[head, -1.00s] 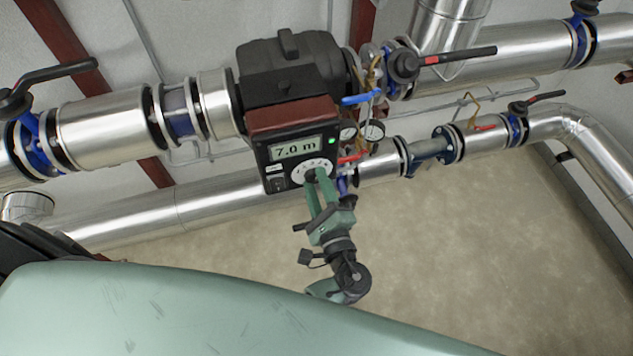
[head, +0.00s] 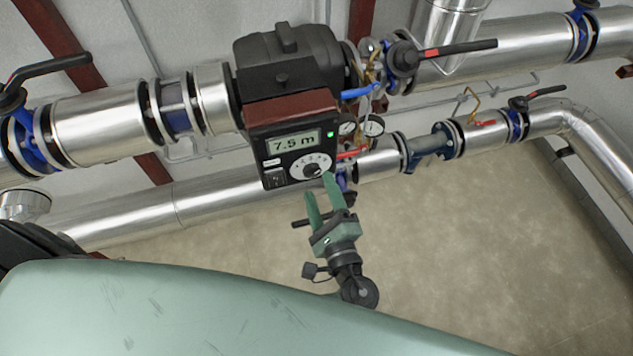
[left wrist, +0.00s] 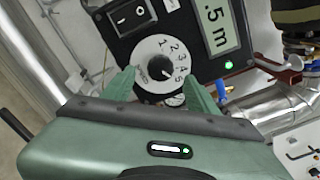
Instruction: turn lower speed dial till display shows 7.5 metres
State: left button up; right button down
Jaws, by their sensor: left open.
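The pump's black control box (head: 266,165) carries a display (head: 294,143) that reads 7.5 m, with a green light beside it. Below the display is the speed dial (head: 311,168), a black knob on a white numbered disc. The dial (left wrist: 159,68) shows fully in the left wrist view, where the display (left wrist: 218,25) is cut off and reads ".5 m". My left gripper (head: 319,184) is open just below the dial, its green fingers apart and holding nothing. In the left wrist view the fingertips stand either side of the dial's lower part. My right gripper is not in view.
A black rocker switch (left wrist: 131,16) sits beside the dial. A red-handled valve (head: 352,154) and gauges (head: 373,127) are close to the box's right. A blue lever (head: 362,93) is above them. Silver pipes (head: 120,210) run behind; the floor at lower right is clear.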

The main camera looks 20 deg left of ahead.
pick_arm(q)
jog(key=b+v, duration=0.1)
jog(key=v, duration=0.3)
jog(key=shift+s+d, duration=0.1)
jog(key=shift+s, duration=0.05)
dwell(0.4)
jog(key=s+a+f+g+h, duration=0.2)
jog(key=s+f+g, duration=0.1)
jog(key=f, duration=0.8)
jog(key=s+a+f+n+g+h+b, duration=0.1)
jog(key=s+a+f+g+h, duration=0.15)
jog(key=f, duration=0.85)
jog(key=s+a+f+g+h, duration=0.1)
jog(key=s+a+f+g, duration=0.2)
jog(key=f, duration=0.8)
jog(key=s+a+f+n+g+h, duration=0.2)
jog(key=s+f+n, duration=0.5)
jog(key=s, duration=0.4)
jog(key=s+a+f+n+g+h+b, duration=0.1)
jog(key=s+a+f+n+g+h, duration=0.1)
jog(key=s+a+f+n, duration=0.3)
jog(key=s+f+n+g, duration=0.1)
jog(key=s+f+n, duration=0.1)
jog(key=s+f, duration=0.2)
jog(key=shift+s+n, duration=0.3)
jog(key=shift+s, duration=0.9)
jog(key=shift+g+h, duration=0.25)
